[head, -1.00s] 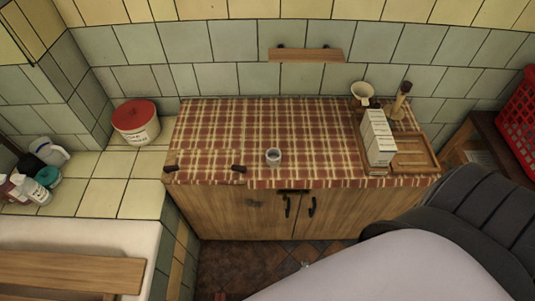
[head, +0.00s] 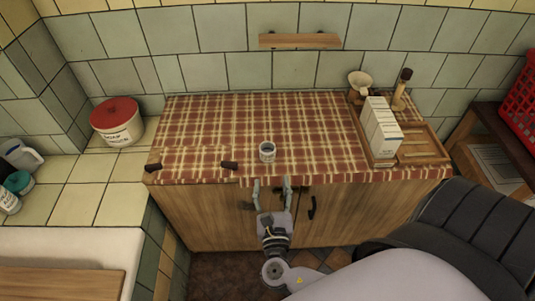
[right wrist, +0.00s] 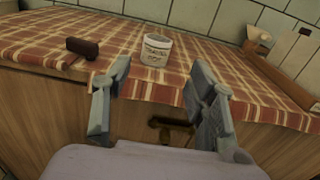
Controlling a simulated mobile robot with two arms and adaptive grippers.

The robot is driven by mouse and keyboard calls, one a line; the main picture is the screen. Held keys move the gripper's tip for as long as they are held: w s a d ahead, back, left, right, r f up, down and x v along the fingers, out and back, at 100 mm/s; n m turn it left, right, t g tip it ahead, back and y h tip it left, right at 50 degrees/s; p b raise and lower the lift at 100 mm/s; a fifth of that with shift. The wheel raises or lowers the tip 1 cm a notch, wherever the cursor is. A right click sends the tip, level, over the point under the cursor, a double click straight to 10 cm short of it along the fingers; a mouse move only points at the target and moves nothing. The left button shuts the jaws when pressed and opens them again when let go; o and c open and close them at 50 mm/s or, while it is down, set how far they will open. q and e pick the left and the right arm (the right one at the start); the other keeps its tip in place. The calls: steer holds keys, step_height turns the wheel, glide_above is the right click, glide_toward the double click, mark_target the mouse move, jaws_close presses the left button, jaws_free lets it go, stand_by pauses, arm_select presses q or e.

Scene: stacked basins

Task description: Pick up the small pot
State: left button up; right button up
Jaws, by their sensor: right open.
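The small pot (head: 267,151) is a whitish, round, open-topped pot with printing on its side. It stands upright on the checked cloth of the counter, near the front edge. It also shows in the right wrist view (right wrist: 156,50), beyond the fingers and between them. My right gripper (head: 272,184) is in front of the counter's front edge, just short of the pot, with its fingers pointing at it. The right gripper (right wrist: 158,95) is open and empty, apart from the pot. My left gripper is not in view.
A dark handle-like piece (head: 229,165) lies left of the pot. A white carton (head: 381,130) stands on a wooden tray (head: 424,148) at the right. A red-lidded tin (head: 117,123) is at the left. The cloth (head: 250,115) behind the pot is clear.

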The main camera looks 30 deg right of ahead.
glide_toward(268, 143)
steer(key=x, duration=0.4)
steer(key=shift+r+p, duration=0.2)
steer(key=shift+p, duration=0.15)
steer(key=x, duration=0.4)
steer(key=shift+a+r+p, duration=0.1)
steer(key=shift+r+p, duration=0.2)
steer(key=shift+w+d, duration=0.3)
steer(key=shift+w, duration=0.15)
steer(key=shift+c, duration=0.4)
steer(key=c, duration=0.8)
steer(key=shift+c, duration=0.4)
steer(key=shift+r, duration=0.1)
